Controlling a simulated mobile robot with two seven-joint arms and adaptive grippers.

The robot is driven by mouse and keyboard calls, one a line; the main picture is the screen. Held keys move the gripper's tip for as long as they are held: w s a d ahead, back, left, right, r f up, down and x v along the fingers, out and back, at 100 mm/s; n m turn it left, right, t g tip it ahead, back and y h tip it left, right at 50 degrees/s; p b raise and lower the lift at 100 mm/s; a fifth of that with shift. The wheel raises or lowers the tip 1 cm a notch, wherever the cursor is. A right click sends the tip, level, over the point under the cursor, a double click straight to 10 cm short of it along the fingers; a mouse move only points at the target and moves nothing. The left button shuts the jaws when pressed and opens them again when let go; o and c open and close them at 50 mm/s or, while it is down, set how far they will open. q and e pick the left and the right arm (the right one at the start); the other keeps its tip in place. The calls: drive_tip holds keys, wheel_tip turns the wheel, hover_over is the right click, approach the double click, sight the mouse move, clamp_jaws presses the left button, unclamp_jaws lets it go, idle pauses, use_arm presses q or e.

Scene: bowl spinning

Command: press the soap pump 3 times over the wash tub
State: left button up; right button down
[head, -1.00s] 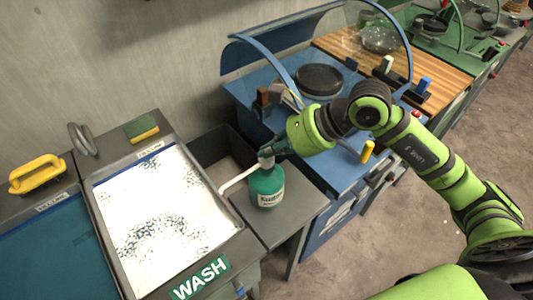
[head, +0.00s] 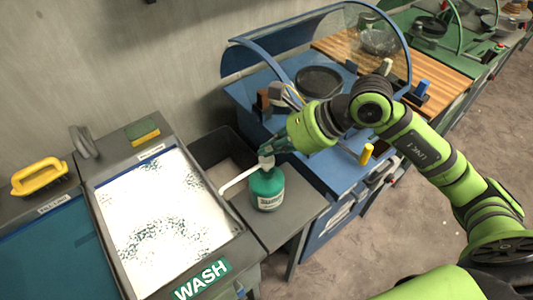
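The soap pump is a green bottle (head: 267,188) with a white label and a white nozzle (head: 238,179). My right gripper (head: 268,152) is at the pump head, just above the bottle. Its fingers are small and partly hidden, so I cannot tell whether they are open or shut. My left gripper is out of view.
A dark open bin (head: 222,143) lies behind the bottle. A blue station (head: 343,152) with a curved clear guard and a black disc stands right of it. Bare counter (head: 295,205) is right of the bottle.

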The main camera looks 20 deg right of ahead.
drive_tip(key=shift+r, duration=0.3)
drive_tip(key=shift+r+p, duration=1.4)
drive_tip(key=shift+r, duration=1.1)
